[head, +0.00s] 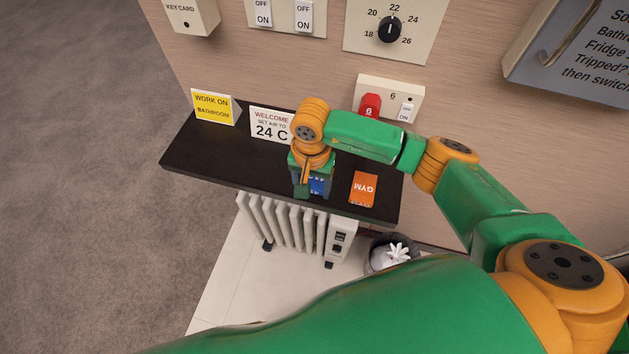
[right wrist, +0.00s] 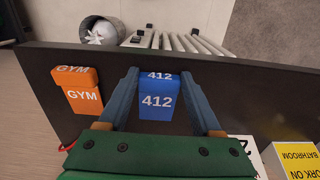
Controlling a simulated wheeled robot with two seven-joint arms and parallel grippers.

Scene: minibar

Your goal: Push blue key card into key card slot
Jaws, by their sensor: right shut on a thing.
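The blue key card (head: 320,184), marked 412, is at the front part of the dark shelf (head: 235,170) in the head view. It also shows in the right wrist view (right wrist: 157,105), between the two fingers. My right gripper (head: 313,188) is shut on the card, one finger along each side; in the right wrist view its fingers (right wrist: 158,78) flank the card's top. I cannot tell whether the card is clear of the shelf. The key card slot box (head: 190,16), marked KEYCARD, is on the wall at the upper left, partly cut off. My left gripper is not in view.
An orange GYM card (head: 363,188) is right of the blue card. A yellow sign (head: 212,107) and a white 24 C sign (head: 270,124) stand on the shelf. Wall switches (head: 284,14), a dial (head: 390,29) and a red-tagged socket box (head: 390,98) are above. A radiator (head: 285,222) is below.

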